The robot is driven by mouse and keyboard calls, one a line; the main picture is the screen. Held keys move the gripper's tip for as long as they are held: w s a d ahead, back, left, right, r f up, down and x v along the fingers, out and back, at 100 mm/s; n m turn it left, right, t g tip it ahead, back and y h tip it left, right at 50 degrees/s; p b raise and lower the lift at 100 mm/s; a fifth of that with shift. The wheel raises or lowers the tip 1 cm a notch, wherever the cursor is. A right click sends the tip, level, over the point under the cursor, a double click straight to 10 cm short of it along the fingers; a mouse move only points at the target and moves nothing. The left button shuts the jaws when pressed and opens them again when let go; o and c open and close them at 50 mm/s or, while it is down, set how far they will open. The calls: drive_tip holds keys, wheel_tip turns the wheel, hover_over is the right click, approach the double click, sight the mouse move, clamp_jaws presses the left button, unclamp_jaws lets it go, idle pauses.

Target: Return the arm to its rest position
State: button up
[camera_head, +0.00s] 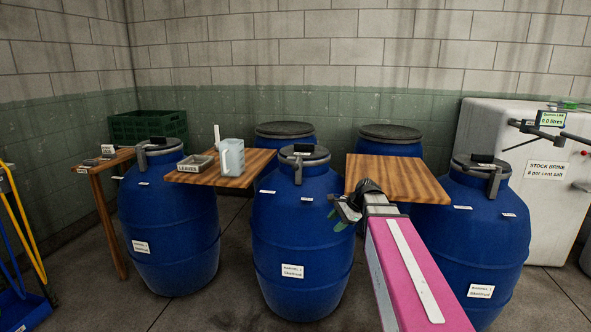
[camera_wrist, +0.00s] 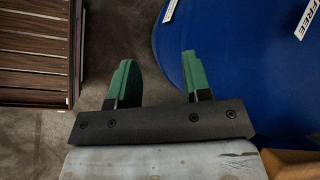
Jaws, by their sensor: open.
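My gripper (camera_head: 347,211) is at the end of my pink arm, in front of the gap between the middle blue barrel (camera_head: 300,235) and the right blue barrel (camera_head: 475,240). The blue curve of a barrel (camera_wrist: 240,60) fills the upper right of the wrist view, with a partly visible label.
A wooden board (camera_head: 395,178) lies just behind my gripper. Another board (camera_head: 240,172) holds a pale jug (camera_head: 231,157) and a small labelled tray (camera_head: 196,164). A white brine tank (camera_head: 545,190) stands at right, a green crate (camera_head: 148,126) at back left.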

drive_tip(key=s+d+f+n+g+h, duration=0.1)
drive_tip(key=s+d+f+n+h, duration=0.1)
drive_tip(key=s+f+n, duration=0.4)
drive_tip(key=s+d+f+n+h, duration=0.2)
drive_tip(key=s+f+n+h, duration=0.3)
drive_tip(key=s+f, duration=0.4)
wheel_tip(320, 180, down, 3)
drive_tip(key=shift+s+f+n+g, duration=0.2)
drive_tip(key=shift+n+g, duration=0.2)
drive_tip(key=shift+n, duration=0.4)
